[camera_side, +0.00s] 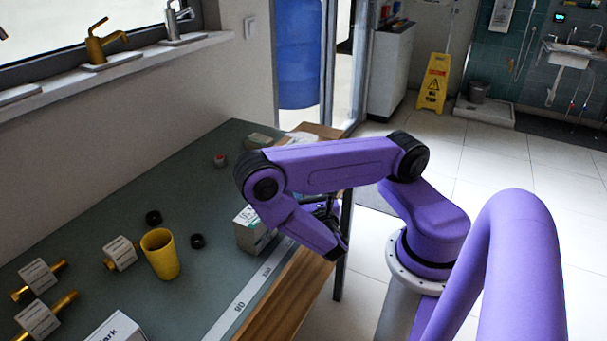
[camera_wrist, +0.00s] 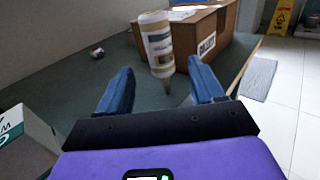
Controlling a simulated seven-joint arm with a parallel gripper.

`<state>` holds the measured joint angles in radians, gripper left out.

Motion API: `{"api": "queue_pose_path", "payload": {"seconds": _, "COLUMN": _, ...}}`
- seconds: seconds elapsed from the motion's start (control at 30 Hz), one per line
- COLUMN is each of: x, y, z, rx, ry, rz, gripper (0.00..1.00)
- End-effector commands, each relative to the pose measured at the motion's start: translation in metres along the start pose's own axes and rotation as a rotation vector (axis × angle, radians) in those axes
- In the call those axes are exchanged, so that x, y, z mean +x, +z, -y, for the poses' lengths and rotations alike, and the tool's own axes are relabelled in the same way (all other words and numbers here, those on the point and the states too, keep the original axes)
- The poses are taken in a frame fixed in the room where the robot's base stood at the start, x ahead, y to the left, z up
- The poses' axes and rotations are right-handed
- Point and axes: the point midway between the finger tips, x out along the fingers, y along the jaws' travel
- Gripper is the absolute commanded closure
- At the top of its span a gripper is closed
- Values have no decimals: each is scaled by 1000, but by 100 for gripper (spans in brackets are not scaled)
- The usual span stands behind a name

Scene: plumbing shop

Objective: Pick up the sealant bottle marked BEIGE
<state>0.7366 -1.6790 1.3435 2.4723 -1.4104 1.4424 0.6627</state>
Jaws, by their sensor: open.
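A sealant bottle (camera_wrist: 157,45) with a white and tan label shows ahead of my gripper in the wrist view. Its narrow tip points down in the picture, toward the gap between my fingers; its lettering is too small to read, so I cannot confirm BEIGE. My gripper (camera_wrist: 161,76) is open, with one blue finger on each side of that gap and nothing held. I cannot tell how far the bottle is from the fingers. In the side view my gripper (camera_side: 328,215) is partly hidden by my arm at the bench's right edge, and I cannot make out the bottle.
A cardboard box (camera_wrist: 205,35) stands just behind and right of the bottle. A white and green box (camera_side: 250,232) is near my gripper, at lower left in the wrist view (camera_wrist: 22,145).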

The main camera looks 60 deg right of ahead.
Motion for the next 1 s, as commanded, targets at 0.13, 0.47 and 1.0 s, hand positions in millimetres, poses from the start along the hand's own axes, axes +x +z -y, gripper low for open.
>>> {"api": "queue_pose_path", "payload": {"seconds": 0.13, "x": 12, "y": 0, "z": 0, "rx": 2, "ry": -2, "rz": 0, "gripper": 33}}
{"api": "queue_pose_path", "payload": {"seconds": 0.47, "x": 35, "y": 2, "z": 2, "rx": 5, "ry": -7, "rz": 1, "gripper": 33}}
{"api": "queue_pose_path", "payload": {"seconds": 1.0, "x": 67, "y": 2, "z": 0, "rx": 1, "ry": 1, "rz": 2, "gripper": 33}}
